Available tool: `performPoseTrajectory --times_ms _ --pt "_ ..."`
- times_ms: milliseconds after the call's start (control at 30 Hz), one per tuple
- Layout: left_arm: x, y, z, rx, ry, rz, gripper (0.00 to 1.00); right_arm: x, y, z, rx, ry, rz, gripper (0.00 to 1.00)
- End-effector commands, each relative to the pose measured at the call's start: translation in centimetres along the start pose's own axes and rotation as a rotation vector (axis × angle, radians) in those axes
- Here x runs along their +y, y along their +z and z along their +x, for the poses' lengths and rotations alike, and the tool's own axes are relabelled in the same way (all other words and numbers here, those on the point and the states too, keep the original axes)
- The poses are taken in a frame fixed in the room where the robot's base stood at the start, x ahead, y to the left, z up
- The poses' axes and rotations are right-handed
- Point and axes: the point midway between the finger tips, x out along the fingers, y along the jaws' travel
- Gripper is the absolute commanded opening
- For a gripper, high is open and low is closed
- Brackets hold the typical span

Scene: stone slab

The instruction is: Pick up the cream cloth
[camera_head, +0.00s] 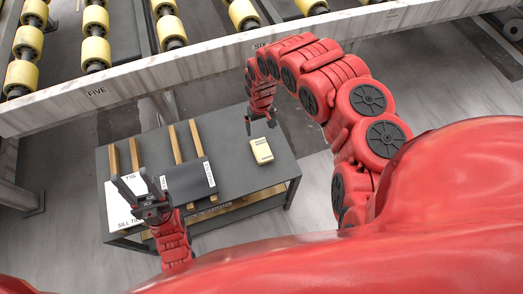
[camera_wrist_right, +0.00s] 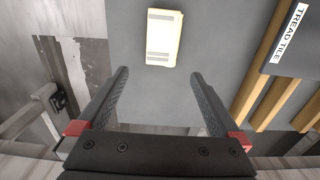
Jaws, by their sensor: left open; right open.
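The cream cloth (camera_head: 261,150) is a small folded rectangle lying flat on the right part of the dark grey table (camera_head: 232,140). In the right wrist view the cloth (camera_wrist_right: 163,38) is ahead of the fingertips, near the top edge. My right gripper (camera_head: 260,119) is open and empty, above the table just behind the cloth; it also shows in the right wrist view (camera_wrist_right: 158,78), its fingers apart and not touching the cloth. My left gripper (camera_head: 137,190) is open over the table's left front part, away from the cloth.
Wooden strips (camera_head: 178,145) lie on the table's left half. A dark tile (camera_head: 187,182) with a white label lies across two of them, and a white tile marked SILL TILE (camera_head: 118,204) is near my left gripper. A stone-look rail (camera_head: 150,77) with yellow rollers (camera_head: 95,52) runs behind.

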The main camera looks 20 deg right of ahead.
Motion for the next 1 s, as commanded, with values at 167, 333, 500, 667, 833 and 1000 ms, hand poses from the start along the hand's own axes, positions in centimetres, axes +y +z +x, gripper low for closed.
performPoseTrajectory --times_ms 167,333,500,667,833,1000 --pt "0.0 0.0 0.2 0.000 0.000 0.000 0.50 -0.1 0.2 3.1 -0.002 -0.003 0.000 1.00" --pt "0.0 -0.1 0.5 0.000 0.000 0.000 0.50 -0.1 0.1 5.5 0.001 -0.003 0.002 1.00" --pt "0.0 -0.1 0.5 0.000 0.000 0.000 0.50 -0.1 0.0 7.2 0.002 -0.003 0.000 1.00" --pt "0.0 -0.1 0.5 0.000 0.000 0.000 0.50 -0.1 0.0 7.9 0.003 -0.001 0.000 1.00" --pt "0.0 -0.1 0.6 0.000 0.000 0.000 0.50 -0.2 0.0 8.4 0.004 -0.002 0.000 1.00" --pt "0.0 -0.1 0.5 0.000 0.000 0.000 0.50 -0.3 0.2 10.0 0.004 -0.002 0.003 1.00"
